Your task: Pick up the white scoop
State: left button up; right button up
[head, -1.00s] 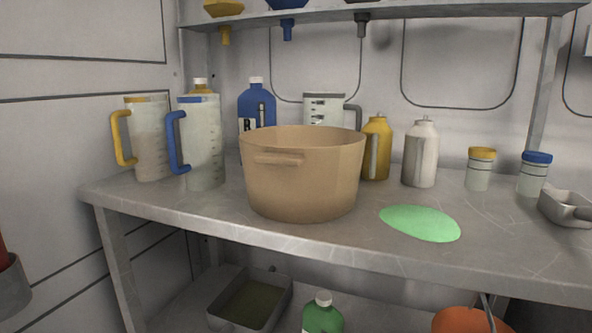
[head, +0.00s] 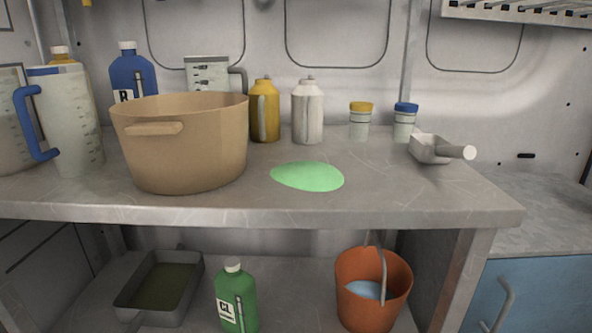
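The white scoop (head: 432,149) lies on the grey bench top, toward its right end in the head view. It is a pale grey-white open trough with a round handle pointing to the right and toward me. Nothing covers it, and it stands apart from the other things. Neither of my grippers is in view.
A tan pot (head: 180,150) stands on the bench (head: 380,203) at left, with a green puddle (head: 307,177) right of it. Small jars with yellow (head: 360,122) and blue (head: 404,122) lids stand left of the scoop. The bench is clear in front of the scoop.

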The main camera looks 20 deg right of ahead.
aim_at(428, 149)
jog(key=z, duration=1.3)
